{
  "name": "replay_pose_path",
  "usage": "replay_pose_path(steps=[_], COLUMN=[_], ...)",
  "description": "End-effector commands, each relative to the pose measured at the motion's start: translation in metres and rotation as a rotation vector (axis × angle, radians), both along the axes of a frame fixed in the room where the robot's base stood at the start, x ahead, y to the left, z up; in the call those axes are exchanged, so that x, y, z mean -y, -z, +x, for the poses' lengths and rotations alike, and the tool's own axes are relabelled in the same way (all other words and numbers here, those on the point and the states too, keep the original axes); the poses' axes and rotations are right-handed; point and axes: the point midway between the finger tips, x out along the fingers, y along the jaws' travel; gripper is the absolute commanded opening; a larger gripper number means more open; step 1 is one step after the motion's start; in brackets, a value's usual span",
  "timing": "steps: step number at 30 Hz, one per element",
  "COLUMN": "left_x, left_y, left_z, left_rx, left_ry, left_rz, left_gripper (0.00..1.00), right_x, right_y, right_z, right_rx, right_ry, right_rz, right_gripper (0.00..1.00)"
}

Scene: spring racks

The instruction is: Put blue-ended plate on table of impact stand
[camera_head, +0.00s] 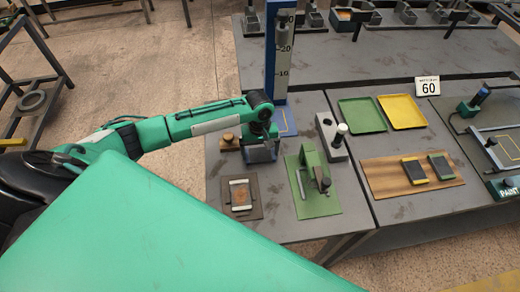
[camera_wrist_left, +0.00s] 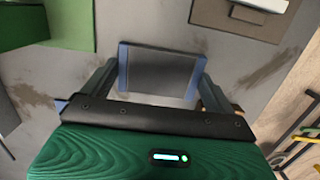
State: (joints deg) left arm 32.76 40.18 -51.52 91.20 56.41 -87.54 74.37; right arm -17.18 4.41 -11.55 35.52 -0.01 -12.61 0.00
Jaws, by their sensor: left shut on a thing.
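The blue-ended plate is a flat grey plate with a blue strip at each of two opposite ends. It is gripped between the fingers of my left gripper (camera_head: 262,142), and it fills the space between the fingers in the left wrist view (camera_wrist_left: 160,73). In the head view the plate (camera_head: 262,153) shows under the gripper, above the grey workbench. The impact stand (camera_head: 271,45) is a tall blue column with a numbered scale. Its blue-outlined table (camera_head: 287,122) lies just right of and behind my left gripper, partly hidden by the arm. My right gripper is not in view.
A green-based press (camera_head: 315,185) and a brown pad with a white-ended piece (camera_head: 240,196) stand in front. A grey block (camera_head: 331,138) is at the right, and a wooden knob (camera_head: 229,138) is close left. Green (camera_head: 362,115) and yellow (camera_head: 402,111) trays lie farther right.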

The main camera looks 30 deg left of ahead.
Motion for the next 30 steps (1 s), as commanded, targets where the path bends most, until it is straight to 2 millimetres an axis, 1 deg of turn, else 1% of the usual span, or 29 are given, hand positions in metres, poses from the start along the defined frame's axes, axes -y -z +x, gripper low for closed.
replay_pose_path(steps=[6,7,8,15,19,23,30], left_x=[0.0,0.0,0.0,0.0,-0.001,-0.003,-0.006], left_y=[0.001,0.002,0.002,0.001,-0.01,-0.033,-0.085], left_z=[0.001,0.0,0.0,0.0,0.002,0.004,0.01], left_rx=[0.001,0.0,0.0,0.0,0.001,0.003,0.003], left_ry=[-0.001,-0.001,-0.001,0.0,0.0,0.001,0.001], left_rz=[-0.001,0.0,0.0,0.0,-0.002,0.0,-0.001], left_gripper=[0.43,0.96,1.0,1.0,1.0,1.0,1.0], right_x=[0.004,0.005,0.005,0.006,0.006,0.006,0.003], right_y=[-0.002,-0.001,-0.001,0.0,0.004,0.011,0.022], right_z=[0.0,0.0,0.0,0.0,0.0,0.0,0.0], right_rx=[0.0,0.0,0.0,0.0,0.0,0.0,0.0], right_ry=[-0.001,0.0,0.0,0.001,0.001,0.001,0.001], right_rz=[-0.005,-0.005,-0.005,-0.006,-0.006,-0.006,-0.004], right_gripper=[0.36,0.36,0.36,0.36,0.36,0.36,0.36])
